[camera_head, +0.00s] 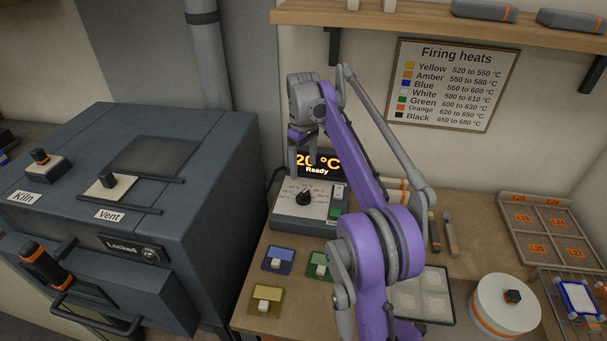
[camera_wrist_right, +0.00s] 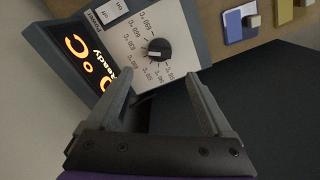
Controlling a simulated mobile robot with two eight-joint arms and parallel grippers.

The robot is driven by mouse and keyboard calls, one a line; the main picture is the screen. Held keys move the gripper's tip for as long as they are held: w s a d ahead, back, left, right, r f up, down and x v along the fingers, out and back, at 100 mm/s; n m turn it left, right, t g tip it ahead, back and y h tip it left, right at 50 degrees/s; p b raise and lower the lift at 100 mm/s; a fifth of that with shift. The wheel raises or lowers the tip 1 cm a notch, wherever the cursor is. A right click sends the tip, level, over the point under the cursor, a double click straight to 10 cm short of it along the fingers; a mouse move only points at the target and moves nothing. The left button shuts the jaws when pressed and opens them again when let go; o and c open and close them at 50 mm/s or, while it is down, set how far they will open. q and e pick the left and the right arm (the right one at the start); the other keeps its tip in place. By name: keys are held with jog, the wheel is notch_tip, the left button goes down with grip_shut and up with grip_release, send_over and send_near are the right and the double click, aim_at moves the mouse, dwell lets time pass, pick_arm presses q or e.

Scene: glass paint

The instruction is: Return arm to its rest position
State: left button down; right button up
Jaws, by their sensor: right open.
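My right arm rises through the middle of the head view, and its gripper (camera_head: 303,160) hangs above the back of the temperature controller (camera_head: 285,212). The gripper is open and empty. In the right wrist view its two fingers (camera_wrist_right: 154,90) stand apart, with the black dial (camera_wrist_right: 158,48) and the lit display (camera_wrist_right: 85,62) of the controller beyond them. The display (camera_head: 322,163) ends in "20 °C" and reads "Ready"; its left part is hidden by the gripper. My left gripper is not in view.
The dark kiln (camera_head: 215,160), labelled "Locked", stands to the left. Blue (camera_head: 278,260), green (camera_head: 318,264) and yellow (camera_head: 262,300) tiles lie on the bench. A round white container (camera_head: 505,305) and a compartment tray (camera_head: 510,200) are on the right. A shelf (camera_head: 420,17) hangs above.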

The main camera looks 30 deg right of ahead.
jog(key=shift+r, duration=0.45)
jog(key=shift+s, duration=0.1)
jog(key=s+a+m+t, duration=0.2)
jog(key=s+a+t, duration=0.1)
jog(key=s+a, duration=0.95)
jog(key=s+a+f+t, duration=0.1)
jog(key=s+f, duration=0.3)
jog(key=s, duration=0.2)
jog(key=s+a+f+m+t, duration=0.1)
jog(key=s+a+f, duration=0.1)
jog(key=s+f, duration=0.2)
jog(key=s+a+f+m, duration=0.1)
jog(key=s+f, duration=0.3)
jog(key=s, duration=0.4)
jog(key=shift+a+f+t, duration=0.2)
jog(key=shift+f+t, duration=0.15)
jog(key=shift+t, duration=0.05)
